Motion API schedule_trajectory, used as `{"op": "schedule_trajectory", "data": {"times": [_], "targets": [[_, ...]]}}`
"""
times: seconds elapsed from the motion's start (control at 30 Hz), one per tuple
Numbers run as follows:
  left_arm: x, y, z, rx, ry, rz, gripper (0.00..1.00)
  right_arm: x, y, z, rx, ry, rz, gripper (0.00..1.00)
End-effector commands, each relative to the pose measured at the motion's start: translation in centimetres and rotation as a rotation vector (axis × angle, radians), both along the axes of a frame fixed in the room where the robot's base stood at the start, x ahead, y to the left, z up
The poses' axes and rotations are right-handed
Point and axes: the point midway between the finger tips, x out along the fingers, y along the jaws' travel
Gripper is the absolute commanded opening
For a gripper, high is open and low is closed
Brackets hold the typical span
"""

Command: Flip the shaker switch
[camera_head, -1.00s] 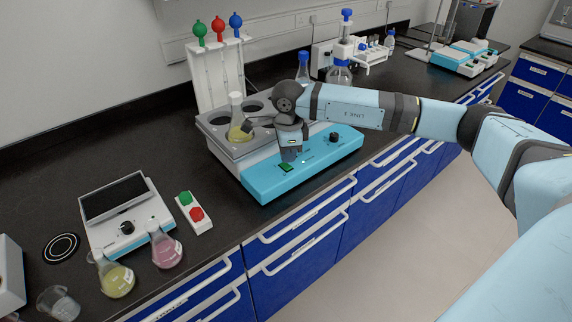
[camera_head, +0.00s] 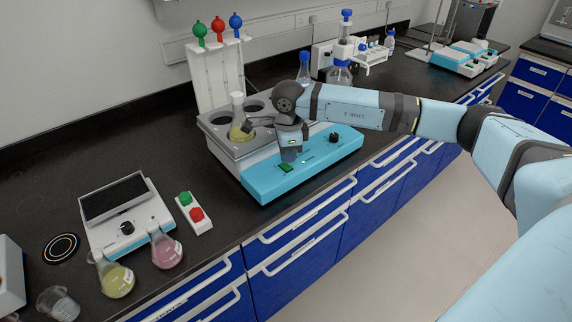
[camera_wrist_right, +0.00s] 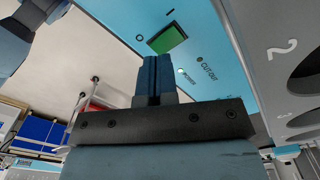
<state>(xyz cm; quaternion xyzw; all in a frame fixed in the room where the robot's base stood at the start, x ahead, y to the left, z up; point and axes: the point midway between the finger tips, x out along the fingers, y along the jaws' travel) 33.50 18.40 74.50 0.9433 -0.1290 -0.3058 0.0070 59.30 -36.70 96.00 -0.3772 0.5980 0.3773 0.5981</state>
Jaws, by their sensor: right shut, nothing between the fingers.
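The shaker (camera_head: 330,157) is a grey unit with a light-blue front panel, standing on the dark bench in the head view. Its green rocker switch (camera_head: 286,168) is on the left part of the panel. The switch also shows in the right wrist view (camera_wrist_right: 168,38), between the "I" and "O" marks. My right gripper (camera_head: 290,157) is shut and empty, pointing down just beside the switch. In the right wrist view its closed fingertips (camera_wrist_right: 157,62) sit just below the green switch. I cannot tell whether they touch it. My left gripper is out of view.
A flask with yellow liquid (camera_head: 238,125) stands in the shaker's top, close to my right wrist. A black knob (camera_head: 334,137) is right of the gripper. A green-and-red button box (camera_head: 194,213) lies to the left on the bench, beside a device with a screen (camera_head: 118,200).

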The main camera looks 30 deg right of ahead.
Motion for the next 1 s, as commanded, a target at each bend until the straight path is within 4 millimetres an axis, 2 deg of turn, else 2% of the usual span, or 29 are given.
{"op": "schedule_trajectory", "data": {"times": [1.0], "targets": [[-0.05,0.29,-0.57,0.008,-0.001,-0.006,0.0,0.0,0.01,-0.71,0.0,0.0,0.0,0.0]]}}
